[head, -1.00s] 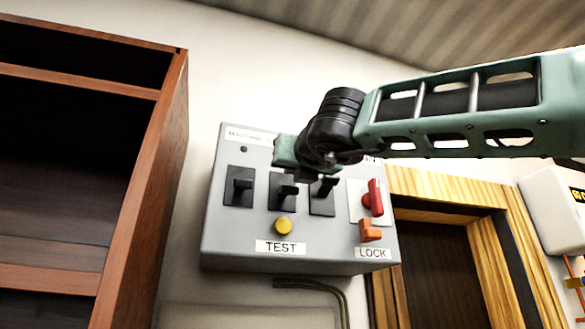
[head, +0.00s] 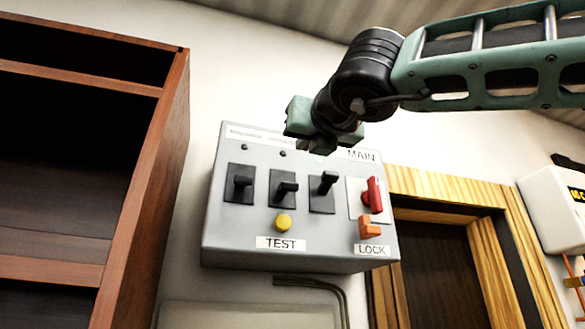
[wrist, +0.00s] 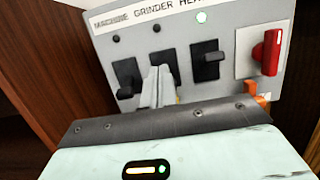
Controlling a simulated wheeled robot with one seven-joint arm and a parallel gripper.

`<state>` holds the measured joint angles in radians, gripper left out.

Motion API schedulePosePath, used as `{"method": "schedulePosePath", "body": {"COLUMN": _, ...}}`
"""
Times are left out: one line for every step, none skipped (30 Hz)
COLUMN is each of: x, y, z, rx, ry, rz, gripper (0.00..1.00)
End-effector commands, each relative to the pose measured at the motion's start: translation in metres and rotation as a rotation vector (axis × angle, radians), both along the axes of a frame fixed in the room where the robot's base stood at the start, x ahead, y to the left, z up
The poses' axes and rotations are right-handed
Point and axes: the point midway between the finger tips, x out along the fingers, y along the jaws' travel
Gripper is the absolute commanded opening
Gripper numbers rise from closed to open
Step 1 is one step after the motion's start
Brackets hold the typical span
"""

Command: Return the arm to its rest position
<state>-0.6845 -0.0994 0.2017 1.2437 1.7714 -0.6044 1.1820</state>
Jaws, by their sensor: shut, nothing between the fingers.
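My arm reaches in from the upper right in the head view. My gripper (head: 318,146) is shut and empty in front of the top edge of the grey switch panel (head: 225,225). In the wrist view the shut fingers (wrist: 158,88) overlap the panel's middle switch. The panel carries a left black switch (head: 240,183), a middle one (head: 284,189) and a right one (head: 322,191). The right switch's lever points up. A red handle (head: 374,195) is under the MAIN label, with an orange lock piece (head: 369,228) below it.
A yellow TEST button (head: 283,222) sits low on the panel. A tall brown wooden cabinet (head: 150,180) stands at left. A wood-framed door (head: 445,185) and a white box (head: 550,205) are at right. A cable (head: 325,285) runs below the panel.

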Motion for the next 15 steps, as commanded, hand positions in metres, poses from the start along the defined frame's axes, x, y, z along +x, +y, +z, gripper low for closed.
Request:
{"method": "schedulePosePath", "body": {"x": -0.0044, "y": -0.0011, "z": -0.0004, "rx": 0.001, "ry": -0.001, "rz": 0.001, "gripper": 0.0}}
{"method": "schedulePosePath", "body": {"x": -0.0061, "y": -0.0015, "z": -0.0004, "rx": 0.001, "ry": -0.001, "rz": 0.001, "gripper": 0.0}}
{"method": "schedulePosePath", "body": {"x": -0.0078, "y": -0.0019, "z": -0.0002, "rx": 0.001, "ry": -0.001, "rz": 0.002, "gripper": 0.0}}
{"method": "schedulePosePath", "body": {"x": -0.0086, "y": -0.0021, "z": -0.0001, "rx": 0.001, "ry": -0.001, "rz": 0.002, "gripper": 0.0}}
{"method": "schedulePosePath", "body": {"x": -0.0091, "y": -0.0022, "z": 0.0, "rx": 0.001, "ry": -0.001, "rz": 0.002, "gripper": 0.0}}
{"method": "schedulePosePath", "body": {"x": -0.0094, "y": -0.0023, "z": 0.0, "rx": 0.001, "ry": -0.001, "rz": 0.002, "gripper": 0.0}}
{"method": "schedulePosePath", "body": {"x": -0.0096, "y": -0.0022, "z": 0.0001, "rx": 0.001, "ry": -0.001, "rz": 0.002, "gripper": 0.0}}
{"method": "schedulePosePath", "body": {"x": -0.0095, "y": -0.0022, "z": 0.0001, "rx": 0.0, "ry": 0.0, "rz": 0.002, "gripper": 0.0}}
{"method": "schedulePosePath", "body": {"x": -0.0094, "y": -0.0023, "z": 0.0001, "rx": 0.001, "ry": 0.0, "rz": 0.001, "gripper": 0.0}}
{"method": "schedulePosePath", "body": {"x": -0.0093, "y": -0.0022, "z": 0.0002, "rx": 0.0, "ry": 0.0, "rz": 0.001, "gripper": 0.0}}
{"method": "schedulePosePath", "body": {"x": -0.0093, "y": -0.0022, "z": 0.0002, "rx": 0.001, "ry": 0.0, "rz": 0.001, "gripper": 0.0}}
{"method": "schedulePosePath", "body": {"x": -0.0093, "y": -0.0022, "z": 0.0002, "rx": 0.0, "ry": -0.001, "rz": 0.001, "gripper": 0.0}}
{"method": "schedulePosePath", "body": {"x": -0.0092, "y": -0.0022, "z": 0.0002, "rx": 0.0, "ry": -0.001, "rz": 0.001, "gripper": 0.0}}
{"method": "schedulePosePath", "body": {"x": -0.0092, "y": -0.0022, "z": 0.0002, "rx": 0.0, "ry": -0.001, "rz": 0.001, "gripper": 0.0}}
{"method": "schedulePosePath", "body": {"x": -0.0092, "y": -0.0023, "z": 0.0002, "rx": 0.0, "ry": -0.001, "rz": 0.001, "gripper": 0.0}}
